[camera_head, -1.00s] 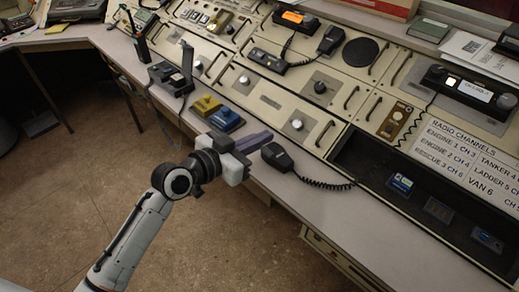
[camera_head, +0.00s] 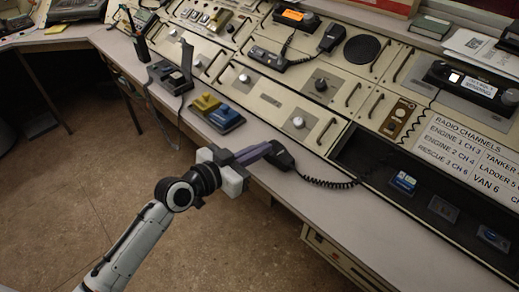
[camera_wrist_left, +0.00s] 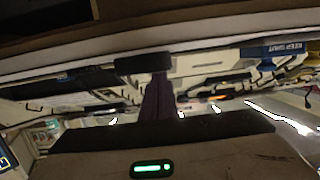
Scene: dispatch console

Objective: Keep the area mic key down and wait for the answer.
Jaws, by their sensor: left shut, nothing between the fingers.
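A black hand mic (camera_head: 284,158) with a coiled cord lies at the desk's front edge in the head view. No label shows whether it is the area mic, and I cannot make out its key. My left gripper (camera_head: 269,149) is shut and empty. Its purple-grey fingers reach right, and their tips overlap the mic's upper left part. I cannot tell whether they touch or press it. The fingers also show in the left wrist view (camera_wrist_left: 160,97), pointing at a dark block (camera_wrist_left: 143,63) that may be the mic. My right gripper is not in view.
Another hand mic (camera_head: 332,37) lies on the sloped console. A radio with a display (camera_head: 478,86) is at right. The desk's front right (camera_head: 340,205) is clear.

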